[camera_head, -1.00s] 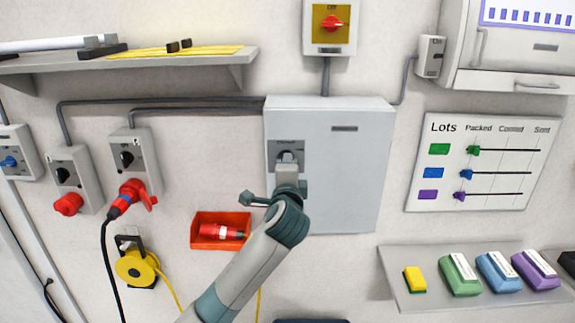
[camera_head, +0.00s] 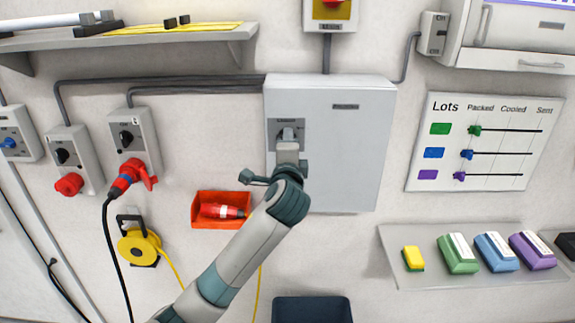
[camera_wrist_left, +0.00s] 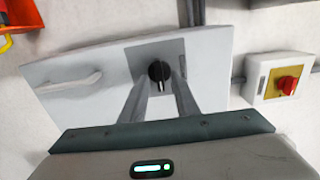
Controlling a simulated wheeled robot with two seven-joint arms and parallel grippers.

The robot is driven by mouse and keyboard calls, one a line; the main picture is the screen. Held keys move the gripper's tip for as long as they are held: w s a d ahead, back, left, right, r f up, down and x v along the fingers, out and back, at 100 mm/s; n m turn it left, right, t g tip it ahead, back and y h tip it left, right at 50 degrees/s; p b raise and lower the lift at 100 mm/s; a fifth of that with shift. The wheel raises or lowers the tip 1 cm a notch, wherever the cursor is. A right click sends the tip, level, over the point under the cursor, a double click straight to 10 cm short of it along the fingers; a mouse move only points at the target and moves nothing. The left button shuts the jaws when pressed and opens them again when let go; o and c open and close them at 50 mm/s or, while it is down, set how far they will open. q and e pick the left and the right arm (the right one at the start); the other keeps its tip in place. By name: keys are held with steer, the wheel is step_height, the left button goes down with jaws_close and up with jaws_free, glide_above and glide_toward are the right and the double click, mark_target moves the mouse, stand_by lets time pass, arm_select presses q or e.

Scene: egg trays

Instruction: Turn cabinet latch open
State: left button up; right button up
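The grey wall cabinet (camera_head: 345,160) is closed, and its black latch knob (camera_head: 287,133) sits on a darker plate at the upper left of its door. In the left wrist view the latch knob (camera_wrist_left: 159,72) shows near the top middle, its grip bar roughly upright in the picture. My left gripper (camera_head: 288,145) is right in front of the latch. In the left wrist view its two fingers (camera_wrist_left: 163,82) are apart, one on each side of the knob; firm contact is not visible. My right gripper is not in view.
A red bin (camera_head: 205,222) hangs left below the cabinet. A red rotary switch (camera_wrist_left: 287,85) on a yellow plate is beside the cabinet. Sockets with a red plug (camera_head: 130,178) are at the left, and a shelf (camera_head: 480,284) with coloured blocks is at the lower right.

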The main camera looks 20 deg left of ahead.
arm_select(q)
steer(key=b+v, duration=0.6)
steer(key=v, duration=1.1)
